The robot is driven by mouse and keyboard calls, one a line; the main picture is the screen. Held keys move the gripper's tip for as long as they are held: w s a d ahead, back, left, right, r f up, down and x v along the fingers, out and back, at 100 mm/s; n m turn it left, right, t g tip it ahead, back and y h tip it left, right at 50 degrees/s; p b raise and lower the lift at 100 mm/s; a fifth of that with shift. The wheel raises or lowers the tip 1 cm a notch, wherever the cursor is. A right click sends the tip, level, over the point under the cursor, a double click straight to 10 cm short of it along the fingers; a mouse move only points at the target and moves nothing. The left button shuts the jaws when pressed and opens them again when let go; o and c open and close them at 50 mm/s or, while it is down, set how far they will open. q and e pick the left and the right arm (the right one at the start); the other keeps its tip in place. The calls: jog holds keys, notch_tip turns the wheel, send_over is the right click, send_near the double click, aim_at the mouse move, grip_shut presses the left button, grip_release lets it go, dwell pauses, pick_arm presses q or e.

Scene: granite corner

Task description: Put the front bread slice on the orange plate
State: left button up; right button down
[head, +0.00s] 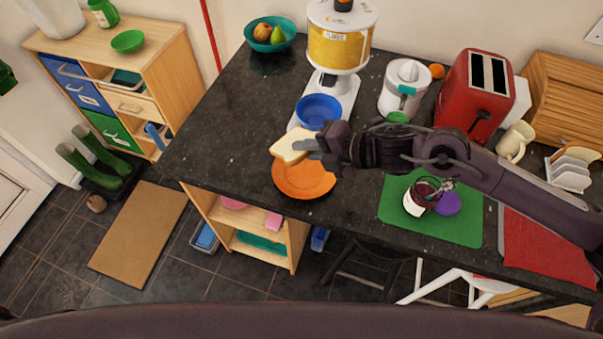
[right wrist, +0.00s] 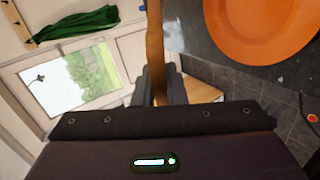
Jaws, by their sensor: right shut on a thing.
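My right gripper (head: 318,147) is shut on a bread slice (head: 288,149) and holds it over the upper left rim of the orange plate (head: 304,180). The slice shows its pale face and brown crust in the head view. In the right wrist view the bread slice (right wrist: 154,50) is seen edge-on between the fingers (right wrist: 160,85), and the orange plate (right wrist: 262,28) is at the upper right. The plate lies on the dark counter near its front edge, and no food shows on its visible surface. My left gripper is not in view.
A blue bowl (head: 318,111) under the yellow dispenser (head: 340,40) stands just behind the plate. A red toaster (head: 474,95) stands at the back right. The counter left of the plate is clear.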

aim_at(312, 189)
jog(key=shift+s+d+f+n+y+p, duration=0.15)
jog(key=shift+d+f+n+y+p, duration=0.35)
jog(key=shift+y, duration=0.3)
notch_tip(312, 189, down, 10)
jog(key=b, duration=0.7)
jog(key=shift+d+f, duration=0.1)
jog(key=shift+d, duration=0.05)
jog(key=c, duration=1.6)
grip_release()
